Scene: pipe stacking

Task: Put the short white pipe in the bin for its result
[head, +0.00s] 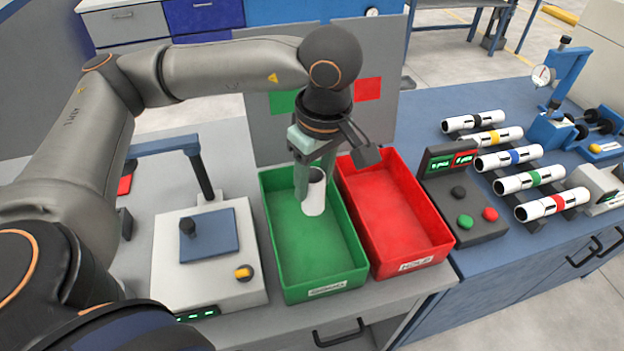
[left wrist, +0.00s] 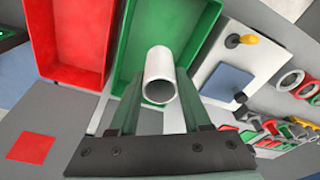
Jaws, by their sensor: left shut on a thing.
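The short white pipe (head: 316,192) is held upright by my left gripper (head: 302,188), over the back part of the green bin (head: 347,279). My left gripper is shut on it, and the pipe hangs below the bin's rim or close to it; I cannot tell whether it touches the floor. In the left wrist view the pipe (left wrist: 160,76) shows between the fingers (left wrist: 156,100), its open end facing the camera. The red bin (head: 398,212) stands beside the green bin on its right and looks empty. My right gripper is not in view.
A white device with a blue plate (head: 208,236) stands left of the green bin. A button box (head: 466,205) with a display is right of the red bin. Several banded pipes (head: 520,181) lie on a rack further right. A grey panel (head: 382,120) stands behind the bins.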

